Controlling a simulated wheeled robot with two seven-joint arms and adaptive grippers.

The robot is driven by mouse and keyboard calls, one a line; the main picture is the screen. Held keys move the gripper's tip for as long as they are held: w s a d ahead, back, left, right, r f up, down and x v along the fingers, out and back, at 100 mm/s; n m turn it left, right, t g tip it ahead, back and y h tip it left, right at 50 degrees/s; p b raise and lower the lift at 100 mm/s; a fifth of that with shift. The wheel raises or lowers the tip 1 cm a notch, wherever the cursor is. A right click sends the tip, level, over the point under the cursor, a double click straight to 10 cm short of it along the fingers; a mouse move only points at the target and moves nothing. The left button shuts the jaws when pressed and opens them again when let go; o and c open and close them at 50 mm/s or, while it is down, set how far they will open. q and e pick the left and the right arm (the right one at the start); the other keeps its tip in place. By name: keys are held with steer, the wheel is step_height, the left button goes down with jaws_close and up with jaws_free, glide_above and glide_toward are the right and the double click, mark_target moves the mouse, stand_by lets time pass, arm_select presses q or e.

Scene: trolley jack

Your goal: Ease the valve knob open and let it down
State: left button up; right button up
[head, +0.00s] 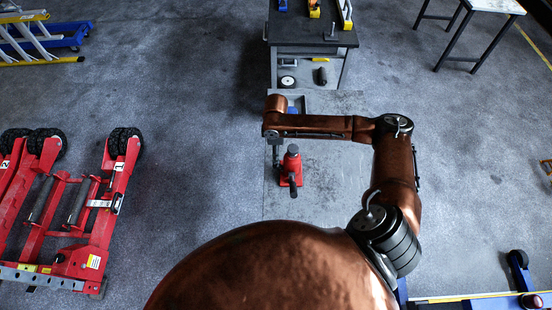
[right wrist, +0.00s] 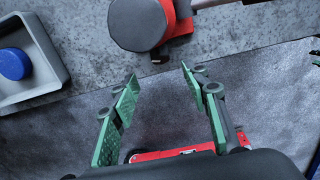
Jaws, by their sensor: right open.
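A red bottle jack (head: 291,170) stands upright on a grey mat on the floor in the head view, with a dark part at its near side. In the right wrist view its red body (right wrist: 181,14) is at the top, partly behind a large dark round cap (right wrist: 136,22). A small dark knob (right wrist: 160,54) sticks out below the red body; I cannot be sure it is the valve knob. My right gripper (right wrist: 158,78) has green pads, is open and empty, and points toward the small knob, apart from it. My left gripper is not in view.
A grey tray (right wrist: 55,50) with a round blue thing (right wrist: 14,63) lies left of the jack in the wrist view. A dark workbench (head: 310,32) stands behind the jack. Red wheeled equipment (head: 80,215) occupies the left floor. Open floor lies between.

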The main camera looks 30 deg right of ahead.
steer(key=shift+r, duration=1.45)
